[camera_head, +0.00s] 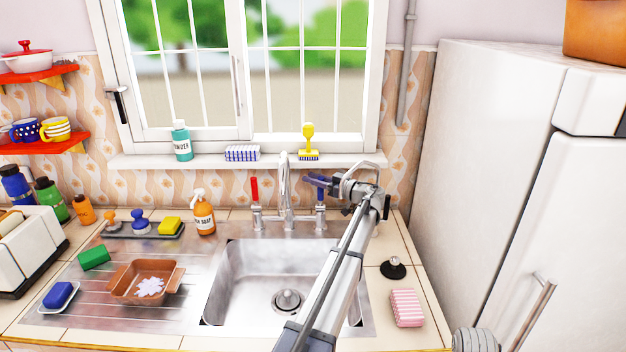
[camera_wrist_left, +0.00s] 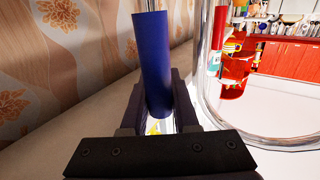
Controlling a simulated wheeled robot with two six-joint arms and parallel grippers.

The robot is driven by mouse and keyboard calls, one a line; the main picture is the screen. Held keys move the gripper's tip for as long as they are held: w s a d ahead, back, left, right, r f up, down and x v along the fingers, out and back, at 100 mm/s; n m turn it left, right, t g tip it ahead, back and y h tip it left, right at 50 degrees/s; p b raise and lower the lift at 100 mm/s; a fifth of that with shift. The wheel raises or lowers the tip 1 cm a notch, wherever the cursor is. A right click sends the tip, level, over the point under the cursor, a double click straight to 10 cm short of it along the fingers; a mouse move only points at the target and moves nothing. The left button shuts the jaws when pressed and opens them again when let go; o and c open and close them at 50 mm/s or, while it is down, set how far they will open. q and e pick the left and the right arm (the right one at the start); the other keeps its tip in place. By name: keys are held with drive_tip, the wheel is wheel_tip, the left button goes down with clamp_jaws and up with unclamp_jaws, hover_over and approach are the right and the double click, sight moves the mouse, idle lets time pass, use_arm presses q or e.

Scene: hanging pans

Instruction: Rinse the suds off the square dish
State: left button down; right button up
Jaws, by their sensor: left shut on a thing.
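The square brown dish (camera_head: 118,287) sits on the ribbed metal drainboard left of the sink, with a white patch of suds (camera_head: 150,287) inside it. The metal sink basin (camera_head: 245,270) is empty apart from its drain. The faucet (camera_head: 284,190) stands behind it, with a red handle (camera_head: 254,190) on its left and a blue handle (camera_head: 319,183) on its right. No water shows from the spout. My left gripper (camera_head: 334,186) is shut on the blue handle, which stands between its fingers in the left wrist view (camera_wrist_left: 152,60).
A green sponge (camera_head: 94,257), a blue sponge on a small dish (camera_head: 57,295) and an orange soap bottle (camera_head: 204,215) are around the drainboard. A pink striped sponge (camera_head: 406,307) and a black stopper (camera_head: 393,267) lie right of the sink. A white fridge (camera_head: 490,170) bounds the right.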

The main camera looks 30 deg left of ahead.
use_arm(q)
drive_tip(key=shift+s+d+f+n+y+b, duration=0.15)
drive_tip(key=shift+s+d+n+y+b, duration=0.1)
drive_tip(key=shift+s+n+b, duration=0.25)
drive_tip(key=shift+s+d+f+n+y+b, duration=0.15)
drive_tip(key=shift+s+d+n+b, duration=0.1)
drive_tip(key=shift+b, duration=0.4)
drive_tip(key=shift+s+d+r+n+y+b, duration=0.35)
drive_tip(key=shift+s+n+y+b, duration=0.2)
drive_tip(key=shift+n, duration=0.1)
drive_tip(key=c, duration=0.7)
unclamp_jaws()
drive_tip(key=shift+d+f+b, duration=0.2)
drive_tip(key=shift+d, duration=1.1)
drive_tip(key=shift+d+f+b, duration=0.2)
drive_tip(key=shift+d+f, duration=0.05)
drive_tip(key=shift+d, duration=1)
drive_tip(key=shift+d+f+b, duration=0.2)
drive_tip(key=shift+d, duration=1.1)
